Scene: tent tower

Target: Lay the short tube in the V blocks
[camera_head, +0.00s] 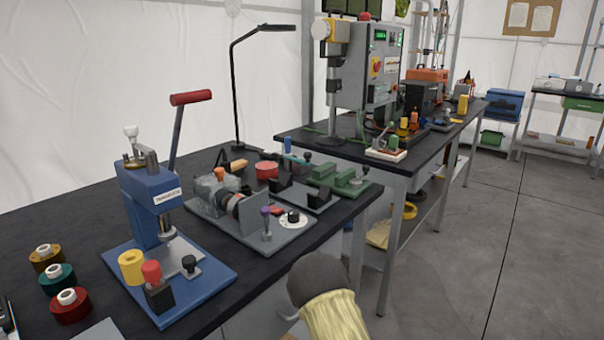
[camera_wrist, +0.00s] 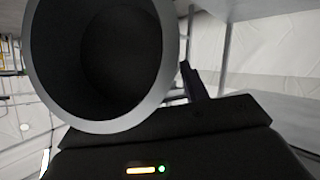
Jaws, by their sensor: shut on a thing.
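A grey tube (camera_wrist: 166,55) fills the upper left of the wrist view. Its open end faces the camera and shows a dark inside. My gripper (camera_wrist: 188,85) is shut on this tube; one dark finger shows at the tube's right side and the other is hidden. In the head view, two black blocks (camera_head: 278,190) that look like the V blocks stand on a grey plate (camera_head: 318,203) on the near bench. Their notches are too small to make out. The tube cannot be made out for sure in the head view.
A blue press (camera_head: 150,205) with a raised red-ended lever stands on the near bench. A grey fixture (camera_head: 250,215) and a green clamp (camera_head: 340,179) flank the blocks. A thin black lamp (camera_head: 235,90) rises behind. The floor (camera_head: 440,270) right of the bench is clear.

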